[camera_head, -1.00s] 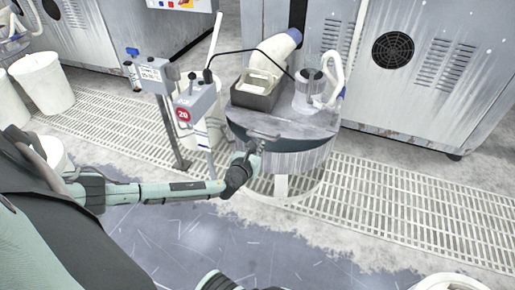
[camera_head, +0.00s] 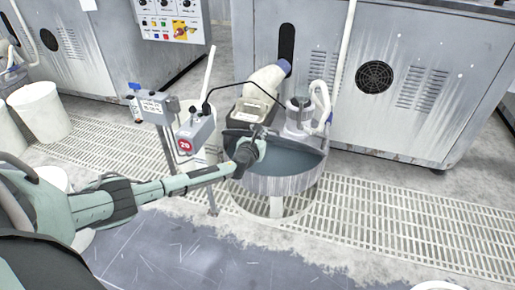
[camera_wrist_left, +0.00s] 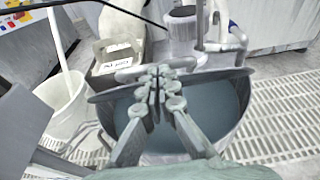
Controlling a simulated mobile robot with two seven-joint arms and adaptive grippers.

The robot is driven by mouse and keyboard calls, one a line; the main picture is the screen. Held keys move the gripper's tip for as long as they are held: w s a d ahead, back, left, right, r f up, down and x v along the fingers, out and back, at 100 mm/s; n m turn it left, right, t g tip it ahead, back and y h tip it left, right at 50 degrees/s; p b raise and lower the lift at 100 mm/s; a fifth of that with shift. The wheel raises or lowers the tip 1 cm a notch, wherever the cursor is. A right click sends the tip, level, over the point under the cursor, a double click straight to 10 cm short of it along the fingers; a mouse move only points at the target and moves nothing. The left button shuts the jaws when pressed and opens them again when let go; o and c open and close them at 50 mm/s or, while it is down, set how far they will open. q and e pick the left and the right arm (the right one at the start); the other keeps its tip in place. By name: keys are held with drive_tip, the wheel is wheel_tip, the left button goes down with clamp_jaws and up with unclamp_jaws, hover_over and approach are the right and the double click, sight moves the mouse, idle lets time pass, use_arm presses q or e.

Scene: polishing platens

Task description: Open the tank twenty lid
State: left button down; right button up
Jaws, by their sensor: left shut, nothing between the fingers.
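Tank twenty (camera_head: 283,186) is a round grey tank, marked by a red 20 sign (camera_head: 184,145) on the grey box at its left. Its front lid (camera_head: 306,145) is tilted up, and grey-blue liquid (camera_head: 290,164) shows below it. In the left wrist view the lid (camera_wrist_left: 222,75) is nearly edge-on, with the liquid (camera_wrist_left: 208,100) in front of it. My left gripper (camera_head: 249,150) is at the lid's front side, over the tank. In the wrist view its fingertips (camera_wrist_left: 157,80) are together at the lid, with nothing visibly held. My right gripper is out of view.
A tray with a white container (camera_head: 252,103) and a clear-sided canister (camera_head: 299,112) stand on the tank's rear top. A grey machine cabinet (camera_head: 420,130) is behind. White buckets (camera_head: 40,110) stand at left. Floor grating (camera_head: 400,225) at right is clear.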

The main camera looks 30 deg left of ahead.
use_arm(q)
drive_tip(key=w+a+r, duration=0.2)
drive_tip(key=w+r, duration=0.3)
drive_tip(key=w, duration=0.3)
drive_tip(key=shift+w, duration=0.3)
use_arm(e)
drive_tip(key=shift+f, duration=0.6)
use_arm(q)
drive_tip(key=shift+f, duration=0.1)
